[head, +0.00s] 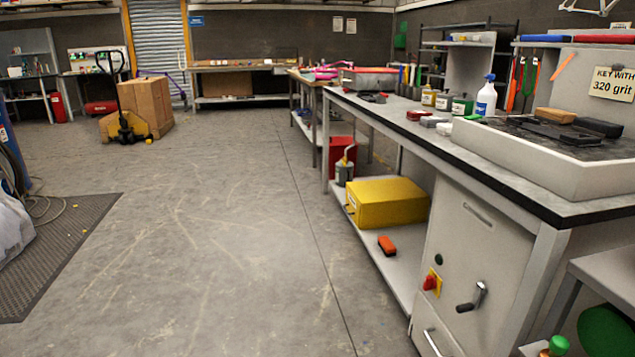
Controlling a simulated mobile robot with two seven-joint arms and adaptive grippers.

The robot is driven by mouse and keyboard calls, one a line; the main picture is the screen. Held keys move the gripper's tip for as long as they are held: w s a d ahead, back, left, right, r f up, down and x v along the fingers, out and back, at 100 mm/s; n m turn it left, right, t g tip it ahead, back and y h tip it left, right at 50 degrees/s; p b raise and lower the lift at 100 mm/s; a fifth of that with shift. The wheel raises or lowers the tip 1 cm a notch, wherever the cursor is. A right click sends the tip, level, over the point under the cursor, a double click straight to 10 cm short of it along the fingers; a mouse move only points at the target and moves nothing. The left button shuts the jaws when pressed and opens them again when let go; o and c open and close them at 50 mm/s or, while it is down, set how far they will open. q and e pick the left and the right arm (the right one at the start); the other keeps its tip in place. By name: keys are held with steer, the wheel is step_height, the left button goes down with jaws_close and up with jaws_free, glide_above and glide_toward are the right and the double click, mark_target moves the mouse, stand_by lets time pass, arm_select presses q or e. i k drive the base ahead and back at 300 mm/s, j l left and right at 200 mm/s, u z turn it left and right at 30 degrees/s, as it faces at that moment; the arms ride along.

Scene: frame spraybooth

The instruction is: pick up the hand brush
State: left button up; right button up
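I cannot tell for certain which thing is the hand brush. A tan, wood-coloured block (555,115) lies in the pale tray on the bench at the right, beside a black block (597,127) of similar shape. A small orange-red object with dark parts (387,245) lies on the low shelf under the bench, in front of a yellow box. Bristles do not show clearly on any of them. Neither of my grippers is in view.
The workbench (500,180) fills the right side; the pale tray (560,175) stands on it. A white spray bottle (486,98) stands behind. The yellow box (385,205) sits on the low shelf.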

mark_target(385, 244)
steer(key=i+j+u, duration=0.35)
steer(key=i, duration=0.35)
steer(key=i+l+u, duration=0.1)
steer(key=i+u, duration=0.2)
steer(key=i, duration=0.45)
steer(key=i+j+z, duration=0.1)
steer(key=i+z, duration=0.15)
steer(key=i, duration=0.2)
steer(key=i+j+z, duration=0.25)
steer(key=i, duration=0.2)
steer(key=i+j+z, duration=0.3)
steer(key=i, duration=0.15)
steer(key=i+j+z, duration=0.15)
steer(key=z, duration=0.25)
steer(key=i+j+z, duration=0.2)
steer(key=z, duration=0.2)
steer(key=i+j+z, duration=0.25)
steer(key=z, duration=0.15)
